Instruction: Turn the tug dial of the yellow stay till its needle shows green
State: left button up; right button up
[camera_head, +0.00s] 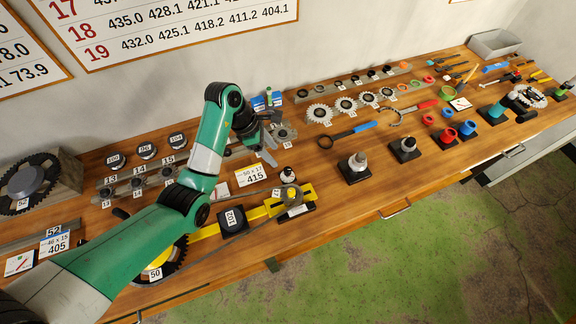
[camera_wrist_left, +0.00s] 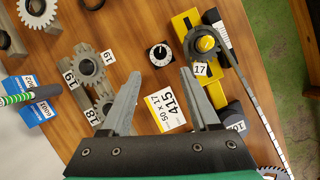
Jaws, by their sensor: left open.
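The yellow stay (camera_head: 208,231) lies along the bench's front, with a small cog tagged 17 (camera_head: 288,192) at its right end; its yellow body (camera_wrist_left: 186,22) also shows in the left wrist view. A round black dial with a white marked top (camera_wrist_left: 160,55) stands on the wood beside the stay; in the head view it is a small dark knob (camera_head: 287,174). I cannot make out a needle or its colour. My left gripper (camera_head: 267,148) is open and empty above the bench; in the wrist view its fingertips (camera_wrist_left: 161,75) point towards the dial, apart from it. My right gripper is not in view.
A white card reading 415 (camera_head: 250,175) lies near the dial. A black block tagged 102 (camera_head: 233,221) stands by the stay. Toothed cogs (camera_head: 346,104), blue boxes (camera_head: 262,101) and upright posts (camera_head: 354,166) crowd the bench.

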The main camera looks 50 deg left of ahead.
aim_at(287, 169)
pick_arm(q)
jog(key=b+x, duration=0.2)
jog(key=x, duration=0.8)
jog(key=shift+w+d, duration=0.1)
jog(key=shift+c, duration=0.4)
